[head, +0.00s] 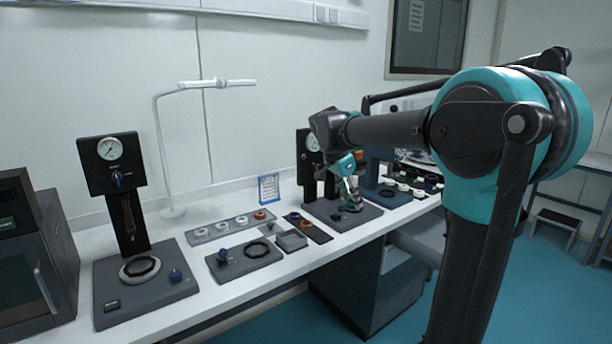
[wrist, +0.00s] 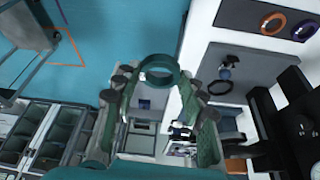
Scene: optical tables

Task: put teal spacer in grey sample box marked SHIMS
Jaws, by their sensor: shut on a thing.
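The teal spacer (wrist: 159,71) is a ring, seen between my fingertips in the wrist view. My gripper (wrist: 158,82) is shut on it, one finger on each side. In the head view my gripper (head: 352,202) points down over the base of the right-hand gauge stand, above the bench. The spacer is too small there to make out clearly. A small open grey box (head: 291,241) sits on the bench to the left of my gripper. No marking on it can be read, so I cannot tell if it says SHIMS.
A dark mat (head: 309,228) with an orange and a purple ring lies between box and gripper. A grey tray (head: 205,236) of rings, a fixture plate (head: 235,270) and a left gauge stand (head: 127,218) are further left. A blue-framed sign (head: 269,188) stands behind.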

